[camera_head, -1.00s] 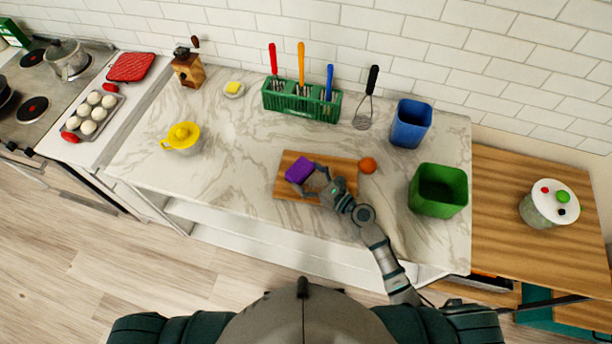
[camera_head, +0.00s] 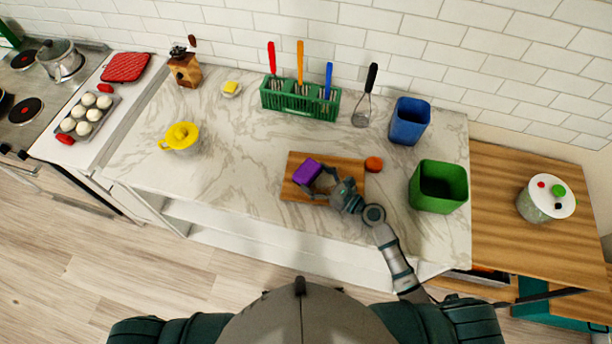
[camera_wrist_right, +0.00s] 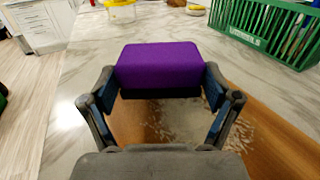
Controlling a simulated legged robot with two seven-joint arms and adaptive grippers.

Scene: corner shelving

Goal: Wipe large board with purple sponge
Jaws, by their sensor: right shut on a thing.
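The purple sponge (camera_head: 307,171) is held over the left part of the wooden board; it also shows in the right wrist view (camera_wrist_right: 158,66). My right gripper (camera_head: 317,178) is shut on the sponge, with one finger on each side of it in the right wrist view (camera_wrist_right: 160,88). The large wooden board (camera_head: 345,181) lies on the marble counter. Pale marks (camera_wrist_right: 165,125) show on the board in the wrist view. Whether the sponge touches the board is hard to tell. My left gripper is out of view.
An orange-red round thing (camera_head: 374,164) sits at the board's right edge. A green bin (camera_head: 438,188) and a blue bin (camera_head: 410,122) stand to the right. A green utensil rack (camera_head: 300,101) is behind. A yellow-topped cup (camera_head: 181,138) stands left. The counter between cup and board is clear.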

